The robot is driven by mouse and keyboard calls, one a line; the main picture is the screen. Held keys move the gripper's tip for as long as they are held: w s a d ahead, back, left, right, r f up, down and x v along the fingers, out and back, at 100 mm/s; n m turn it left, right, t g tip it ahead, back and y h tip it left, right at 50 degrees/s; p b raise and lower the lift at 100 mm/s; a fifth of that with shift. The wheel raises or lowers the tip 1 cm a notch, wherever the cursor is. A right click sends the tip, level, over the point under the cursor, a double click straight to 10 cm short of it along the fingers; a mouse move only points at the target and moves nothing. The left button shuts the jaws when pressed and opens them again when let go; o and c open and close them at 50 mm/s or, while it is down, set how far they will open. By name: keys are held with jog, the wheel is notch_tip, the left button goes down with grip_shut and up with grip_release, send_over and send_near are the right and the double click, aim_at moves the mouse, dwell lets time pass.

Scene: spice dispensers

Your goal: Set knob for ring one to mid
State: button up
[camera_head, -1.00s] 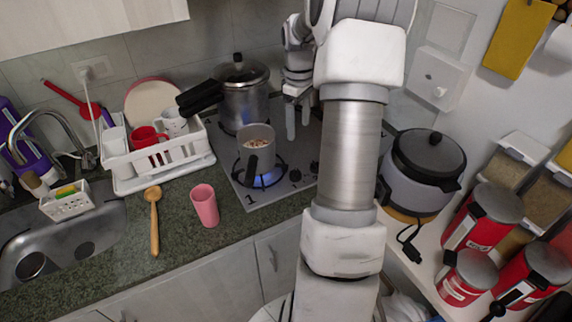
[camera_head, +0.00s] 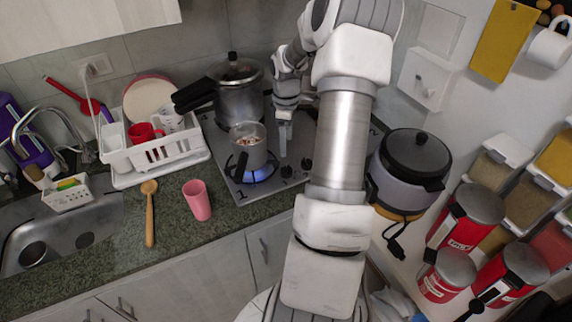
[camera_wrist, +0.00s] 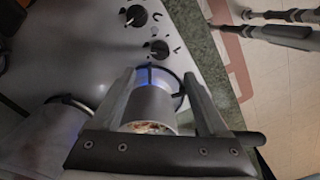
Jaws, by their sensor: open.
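The stovetop (camera_head: 222,165) has small dark knobs along its front right part. One knob (camera_head: 286,171) and another knob (camera_head: 306,164) show in the head view. In the wrist view a nearer knob (camera_wrist: 159,47) and a farther knob (camera_wrist: 136,15) lie beyond my fingertips. A metal pot (camera_head: 247,158) stands over a lit blue flame. The pot (camera_wrist: 150,106) shows between my fingers in the wrist view. My gripper (camera_head: 284,142) points down above the stove, right of the pot and behind the knobs. Its fingers (camera_wrist: 158,78) are apart, with nothing held.
A pressure cooker (camera_head: 238,95) stands behind the pot. A pink cup (camera_head: 197,200) and wooden spoon (camera_head: 150,213) are on the counter (camera_head: 173,225). A rice cooker (camera_head: 408,172) stands right of my arm. The pot's dark handle (camera_head: 241,165) points forward.

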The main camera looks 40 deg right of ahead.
aim_at(286, 168)
notch_tip(286, 168, down, 11)
jog(key=shift+r+p, duration=0.2)
jog(key=shift+p, duration=0.1)
grip_shut()
dwell(0.4)
